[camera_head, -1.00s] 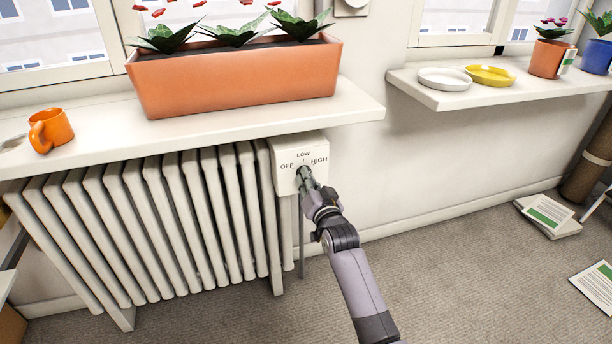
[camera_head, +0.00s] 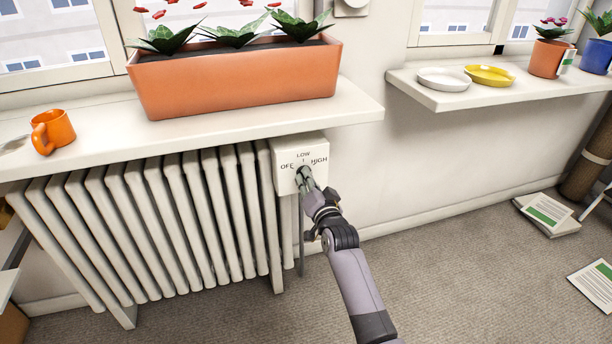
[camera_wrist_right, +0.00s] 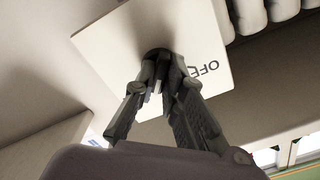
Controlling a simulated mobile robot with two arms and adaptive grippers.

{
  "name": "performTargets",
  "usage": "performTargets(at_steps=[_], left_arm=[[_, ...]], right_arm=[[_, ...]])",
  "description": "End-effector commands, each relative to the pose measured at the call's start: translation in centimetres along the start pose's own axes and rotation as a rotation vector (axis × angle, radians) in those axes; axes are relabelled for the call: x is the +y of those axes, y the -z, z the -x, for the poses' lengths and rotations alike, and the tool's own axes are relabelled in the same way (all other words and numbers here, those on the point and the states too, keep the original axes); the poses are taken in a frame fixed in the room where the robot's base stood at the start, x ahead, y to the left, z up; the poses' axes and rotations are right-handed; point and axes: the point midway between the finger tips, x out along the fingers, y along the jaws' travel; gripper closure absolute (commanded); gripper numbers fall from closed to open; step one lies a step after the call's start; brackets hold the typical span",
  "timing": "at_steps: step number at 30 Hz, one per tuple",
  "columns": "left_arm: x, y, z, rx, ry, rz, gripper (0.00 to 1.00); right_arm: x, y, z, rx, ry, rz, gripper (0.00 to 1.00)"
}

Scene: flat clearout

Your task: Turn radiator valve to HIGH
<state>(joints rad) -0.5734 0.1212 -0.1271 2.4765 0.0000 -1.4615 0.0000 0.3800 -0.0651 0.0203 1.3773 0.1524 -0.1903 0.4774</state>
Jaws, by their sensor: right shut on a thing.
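The white radiator (camera_head: 150,225) stands under the window sill. At its right end is a white valve plate (camera_head: 287,150) marked OFF, LOW and HIGH. My right gripper (camera_head: 304,172) reaches up to the middle of the plate and is shut on the valve knob. The knob is mostly hidden behind the fingers, so its setting cannot be read. In the right wrist view, the fingers of the gripper (camera_wrist_right: 160,85) close around the dark knob (camera_wrist_right: 157,55) on the plate (camera_wrist_right: 110,45), with the OFF mark beside them. My left gripper is not in view.
An orange planter (camera_head: 240,80) and an orange mug (camera_head: 52,131) stand on the sill (camera_head: 200,127) above the radiator. A right-hand shelf (camera_head: 450,97) holds a white plate (camera_head: 444,79), a yellow dish (camera_head: 490,75) and potted plants. Papers (camera_head: 547,214) lie on the carpet at right.

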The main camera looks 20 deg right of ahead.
Motion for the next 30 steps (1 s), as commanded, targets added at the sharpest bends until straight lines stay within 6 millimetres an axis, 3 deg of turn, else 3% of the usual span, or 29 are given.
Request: performTargets(at_steps=[15, 25, 30], left_arm=[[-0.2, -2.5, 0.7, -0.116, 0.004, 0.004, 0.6], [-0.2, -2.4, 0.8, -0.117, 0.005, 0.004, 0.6], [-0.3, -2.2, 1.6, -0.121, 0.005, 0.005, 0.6]], right_arm=[[0.0, 0.0, 0.0, 0.001, 0.0, -0.105, 1.0], [-0.1, 0.1, 0.0, 0.001, 0.0, -0.12, 1.0], [-0.1, 0.1, 0.0, -0.001, -0.001, -0.284, 1.0]])
